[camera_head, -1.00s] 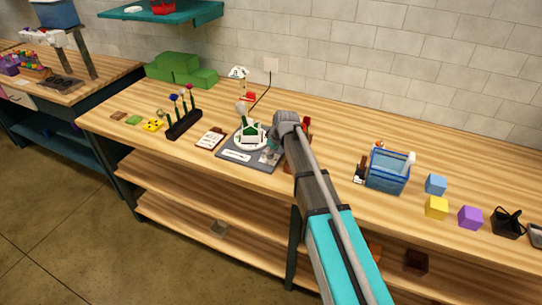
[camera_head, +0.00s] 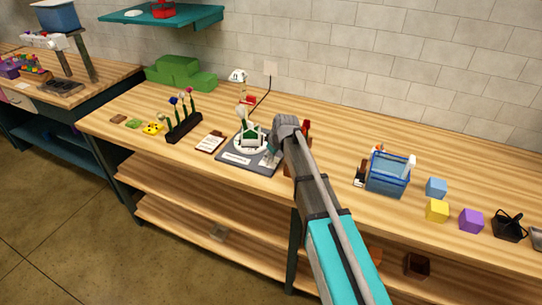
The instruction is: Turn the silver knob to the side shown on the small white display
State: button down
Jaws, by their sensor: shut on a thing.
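A dark grey base plate (camera_head: 232,165) lies on the wooden bench, left of my arm's end. Which way the knob points cannot be seen.
A black flower rack (camera_head: 184,128) and a white card (camera_head: 210,141) stand to the left. A small lamp (camera_head: 238,75) is behind the base. A blue basket (camera_head: 388,172) and coloured cubes (camera_head: 437,210) are to the right. Green blocks (camera_head: 180,72) lie at the back.

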jog(key=shift+s, duration=0.1)
jog(key=shift+a+m+t+h, duration=0.1)
jog(key=shift+m+t+h, duration=0.25)
jog(key=shift+m, duration=0.8)
jog(key=shift+m+t+h, duration=0.15)
jog(key=shift+m+h, duration=0.3)
jog(key=shift+m, duration=0.7)
jog(key=shift+c, duration=1.5)
grip_release()
jog(key=shift+r, duration=0.15)
